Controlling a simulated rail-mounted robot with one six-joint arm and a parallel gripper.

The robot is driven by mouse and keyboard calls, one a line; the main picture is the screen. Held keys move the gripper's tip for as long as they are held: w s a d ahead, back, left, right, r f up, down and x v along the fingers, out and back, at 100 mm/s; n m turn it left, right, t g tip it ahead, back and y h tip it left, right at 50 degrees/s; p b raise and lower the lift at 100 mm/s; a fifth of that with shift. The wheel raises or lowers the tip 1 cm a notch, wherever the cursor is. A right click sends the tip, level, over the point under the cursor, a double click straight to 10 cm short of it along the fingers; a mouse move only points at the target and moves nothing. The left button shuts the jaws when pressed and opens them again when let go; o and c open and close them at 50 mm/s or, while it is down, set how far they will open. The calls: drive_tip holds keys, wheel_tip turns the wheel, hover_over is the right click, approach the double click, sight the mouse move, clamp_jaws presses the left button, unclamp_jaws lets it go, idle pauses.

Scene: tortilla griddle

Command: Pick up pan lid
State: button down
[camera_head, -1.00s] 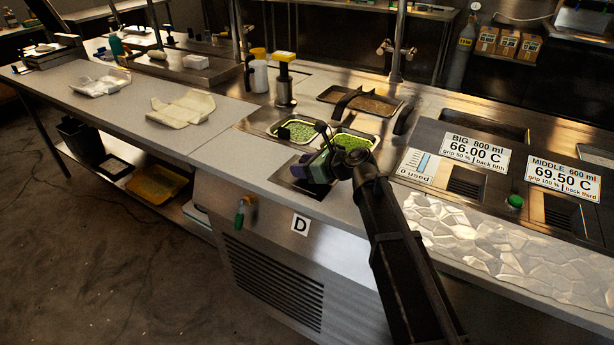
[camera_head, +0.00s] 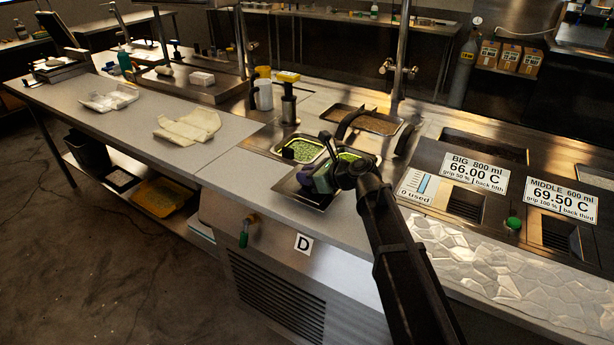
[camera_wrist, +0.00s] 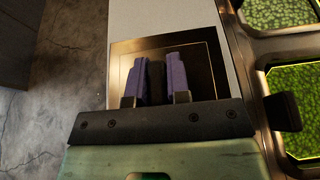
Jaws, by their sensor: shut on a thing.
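The pan lid (camera_head: 291,191) is a square, dark metal lid at the front left of the counter's pan wells. In the wrist view the lid (camera_wrist: 210,63) lies flat below my gripper, with a black handle (camera_wrist: 156,78) upright at its middle. My gripper (camera_wrist: 157,62) is shut on this handle, one purple finger on each side of it. In the head view my gripper (camera_head: 311,182) is over the lid and hides part of it. I cannot tell whether the lid is resting or slightly raised.
Two pans of green filling (camera_head: 306,150) stand just behind the lid. A lidded brown pan (camera_head: 377,122) with black handles is farther back. The white counter (camera_head: 235,170) to the left is clear nearby.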

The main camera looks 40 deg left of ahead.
sight(307, 169)
wheel_tip(307, 169, up, 16)
drive_tip(key=p, duration=1.4)
drive_tip(key=shift+r, duration=0.15)
